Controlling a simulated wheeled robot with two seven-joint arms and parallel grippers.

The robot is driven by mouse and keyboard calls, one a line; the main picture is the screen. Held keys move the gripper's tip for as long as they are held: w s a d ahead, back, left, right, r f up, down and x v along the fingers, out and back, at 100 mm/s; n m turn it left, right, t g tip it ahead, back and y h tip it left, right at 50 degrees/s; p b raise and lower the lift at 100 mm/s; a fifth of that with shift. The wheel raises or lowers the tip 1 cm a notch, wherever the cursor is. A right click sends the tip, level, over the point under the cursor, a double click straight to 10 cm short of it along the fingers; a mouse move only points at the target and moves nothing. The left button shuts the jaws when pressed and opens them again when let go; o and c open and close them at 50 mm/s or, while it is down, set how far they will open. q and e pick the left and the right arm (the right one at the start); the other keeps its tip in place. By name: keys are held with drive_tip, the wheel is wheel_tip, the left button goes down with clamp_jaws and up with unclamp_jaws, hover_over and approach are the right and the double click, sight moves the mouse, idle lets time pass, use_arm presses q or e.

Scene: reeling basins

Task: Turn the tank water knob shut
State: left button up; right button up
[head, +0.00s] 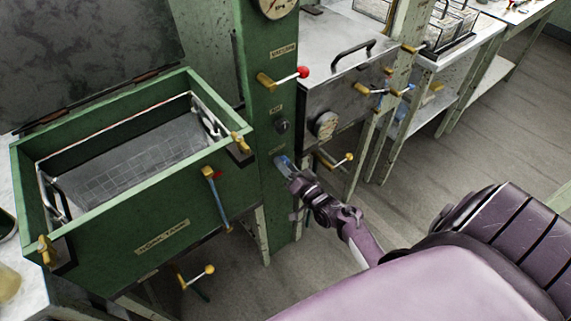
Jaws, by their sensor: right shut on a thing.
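The green column (262,105) stands right of the open green tank (140,222). My right gripper (284,165) reaches up from the lower right to the column's lower front. It is shut on a small blue knob (283,159) there, which I take to be the tank water knob. The fingers hide most of the knob, so I cannot tell how far it is turned. My left gripper is not in view.
Above the knob are a dark knob (282,127) and a red-tipped brass lever (287,77). A red-and-blue handle (216,196) is on the tank front. A metal chamber (340,85) with a round dial stands right. Floor (430,148) is open farther right.

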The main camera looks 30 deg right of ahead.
idle(0.4)
drive_tip(key=o, duration=1)
drive_tip(key=s, duration=0.7)
drive_tip(key=shift+s+d+f, duration=0.25)
drive_tip(key=shift+s+f, duration=0.15)
